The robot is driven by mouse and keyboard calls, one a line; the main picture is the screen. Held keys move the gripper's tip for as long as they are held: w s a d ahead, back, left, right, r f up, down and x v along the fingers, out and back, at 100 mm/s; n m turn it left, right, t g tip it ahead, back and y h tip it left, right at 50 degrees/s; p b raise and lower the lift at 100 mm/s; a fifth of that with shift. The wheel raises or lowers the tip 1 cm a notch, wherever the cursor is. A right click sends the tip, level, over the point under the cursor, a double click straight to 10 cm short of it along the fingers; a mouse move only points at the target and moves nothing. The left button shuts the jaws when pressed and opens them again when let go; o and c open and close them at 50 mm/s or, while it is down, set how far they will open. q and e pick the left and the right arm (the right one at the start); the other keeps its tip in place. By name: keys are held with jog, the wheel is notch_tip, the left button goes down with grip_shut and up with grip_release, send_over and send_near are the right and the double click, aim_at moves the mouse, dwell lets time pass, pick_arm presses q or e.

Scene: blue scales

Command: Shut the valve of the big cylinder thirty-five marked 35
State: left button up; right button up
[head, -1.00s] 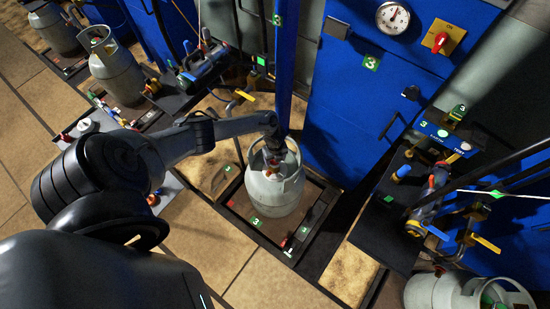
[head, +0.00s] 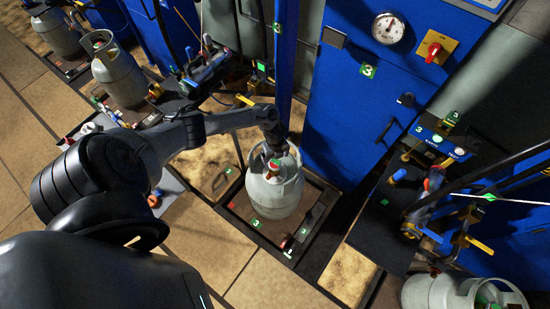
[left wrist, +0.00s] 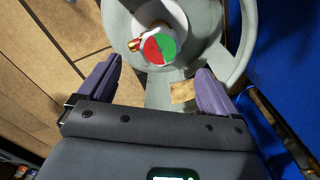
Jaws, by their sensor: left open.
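A big grey gas cylinder (head: 274,192) stands upright on a dark scale platform (head: 243,208) in the middle of the head view. I cannot read a 35 on it. Its round valve knob (head: 273,166), half red and half green, sits at the top inside the collar; it also shows in the left wrist view (left wrist: 160,49). My left gripper (head: 275,143) is above the cylinder's top. In the left wrist view its two purple fingers (left wrist: 159,68) are apart and empty, with the knob just beyond their tips. My right gripper is not in view.
A blue post (head: 286,70) rises close behind the cylinder. A blue cabinet (head: 345,125) with a gauge (head: 389,28) stands to the right. Another grey cylinder (head: 120,76) is at upper left, and another (head: 430,291) at lower right. Tiled floor (head: 205,240) is open in front.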

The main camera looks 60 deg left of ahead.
pick_arm(q)
jog(key=shift+r+p, duration=0.55)
jog(key=shift+r, duration=1.6)
